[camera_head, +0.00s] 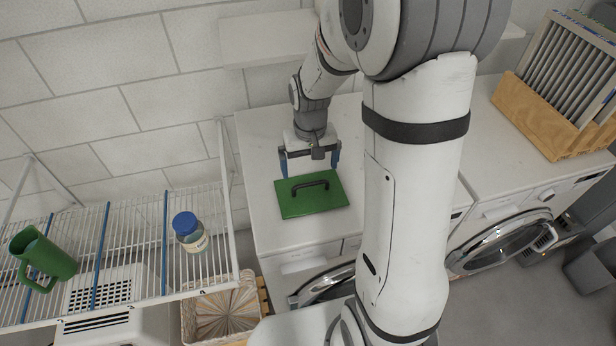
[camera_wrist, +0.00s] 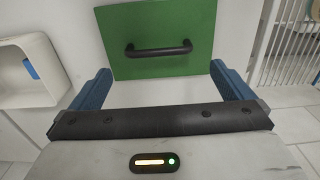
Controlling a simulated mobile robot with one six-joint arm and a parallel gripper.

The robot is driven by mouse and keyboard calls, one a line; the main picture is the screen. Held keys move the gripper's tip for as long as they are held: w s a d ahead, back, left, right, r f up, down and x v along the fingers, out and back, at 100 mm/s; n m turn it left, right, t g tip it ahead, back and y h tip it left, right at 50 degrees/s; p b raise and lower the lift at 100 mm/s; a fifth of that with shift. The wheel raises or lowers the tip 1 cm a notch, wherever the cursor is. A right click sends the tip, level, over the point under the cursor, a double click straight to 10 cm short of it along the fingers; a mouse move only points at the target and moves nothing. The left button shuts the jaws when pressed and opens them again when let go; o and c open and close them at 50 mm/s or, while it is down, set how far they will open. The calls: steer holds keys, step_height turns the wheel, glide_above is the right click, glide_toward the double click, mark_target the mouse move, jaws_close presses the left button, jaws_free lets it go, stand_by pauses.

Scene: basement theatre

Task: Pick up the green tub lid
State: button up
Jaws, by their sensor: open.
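The green tub lid (camera_head: 298,204) is a flat green rectangle with a black bar handle (camera_head: 310,184) on top. It lies on the white top of a washing machine (camera_head: 262,150). My gripper (camera_head: 311,170) is open and empty, with blue fingers spread wide, just behind the lid in the head view. In the wrist view the lid (camera_wrist: 160,68) lies ahead between and beyond the two blue fingertips (camera_wrist: 160,78). The handle (camera_wrist: 158,49) runs crosswise there, apart from the fingers.
A wire rack (camera_head: 140,240) at left holds a green jug (camera_head: 42,258) and a blue-capped jar (camera_head: 190,232). A basket (camera_head: 222,312) stands below it. A wooden crate of grey slatted panels (camera_head: 545,120) is on the right machine. A white shelf (camera_head: 265,38) juts from the wall behind my arm.

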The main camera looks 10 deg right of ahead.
mark_target(311, 183)
step_height(311, 183, down, 8)
steer(key=shift+d+r+p, duration=0.1)
steer(key=shift+d+p, duration=0.05)
steer(key=shift+p, duration=0.45)
steer(key=c, duration=0.7)
